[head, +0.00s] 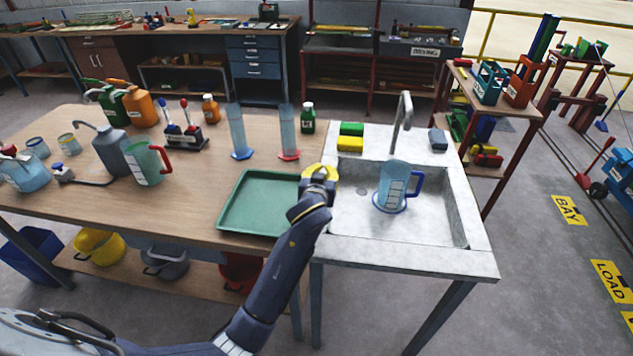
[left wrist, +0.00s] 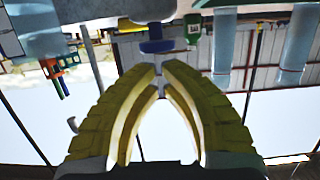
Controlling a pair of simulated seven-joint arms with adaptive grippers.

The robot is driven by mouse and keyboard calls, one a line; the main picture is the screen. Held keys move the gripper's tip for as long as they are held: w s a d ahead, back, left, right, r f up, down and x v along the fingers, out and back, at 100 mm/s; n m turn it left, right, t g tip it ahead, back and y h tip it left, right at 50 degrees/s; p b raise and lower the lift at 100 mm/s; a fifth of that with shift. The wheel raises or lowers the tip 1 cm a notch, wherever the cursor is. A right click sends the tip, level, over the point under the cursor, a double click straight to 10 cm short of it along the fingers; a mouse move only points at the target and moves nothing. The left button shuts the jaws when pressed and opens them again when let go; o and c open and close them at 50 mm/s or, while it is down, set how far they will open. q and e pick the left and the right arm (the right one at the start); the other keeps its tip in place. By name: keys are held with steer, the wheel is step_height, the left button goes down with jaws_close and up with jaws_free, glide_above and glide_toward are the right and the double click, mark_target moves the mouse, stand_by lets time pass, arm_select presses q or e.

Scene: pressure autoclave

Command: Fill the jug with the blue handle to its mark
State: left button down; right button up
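The clear jug with the blue handle (head: 393,184) stands upright in the sink basin (head: 440,226), under the spout of the grey tap (head: 402,115). It has pale marks on its side; I cannot make out a water level or a stream. My left gripper (head: 320,172), with yellow fingers, is at the sink's left rim, left of the jug and apart from it. In the left wrist view its fingertips (left wrist: 160,68) come together with nothing clearly held. A blue knob-like part (left wrist: 156,47) shows just beyond the tips; contact is unclear. My right gripper is out of view.
A green tray (head: 238,222) lies left of the sink. A jug with a red handle (head: 145,163), two tall cylinders (head: 238,132) and several bottles stand on the bench. The basin right of the jug is clear.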

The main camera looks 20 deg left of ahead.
arm_select(q)
steer(key=r+v, duration=0.1)
steer(key=v, duration=0.9)
steer(key=shift+r, duration=0.2)
steer(key=shift+a, duration=0.1)
stand_by(0.9)
